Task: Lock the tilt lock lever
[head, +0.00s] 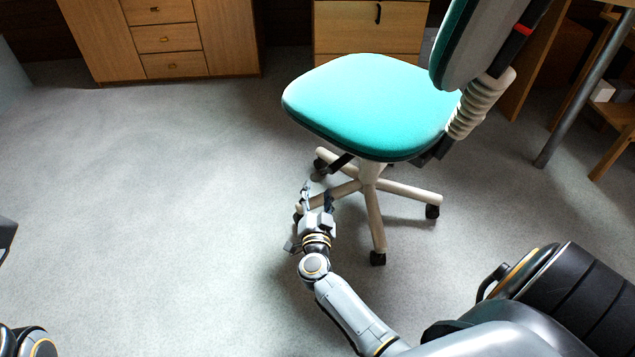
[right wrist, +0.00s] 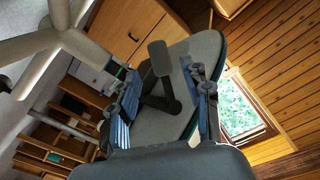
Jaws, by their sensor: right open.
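The office chair has a turquoise seat (head: 370,100), a tilted back and a beige star base with casters. A dark lever (head: 342,161) shows under the seat's front-left edge; I take it to be the tilt lock lever. My right gripper (head: 317,194) is below that edge, beside the chair base. In the right wrist view, the gripper (right wrist: 163,78) is open, its two blue-padded fingers apart. A dark lever with a flat paddle end (right wrist: 160,58) appears between them against the grey seat underside (right wrist: 203,48). Contact cannot be told.
Wooden drawers (head: 166,38) and another wooden cabinet (head: 366,38) stand at the back. A desk with a metal leg (head: 568,105) is at the right. The chair base's legs (head: 376,225) and casters are close to my right gripper. The grey carpet (head: 150,200) at left is clear.

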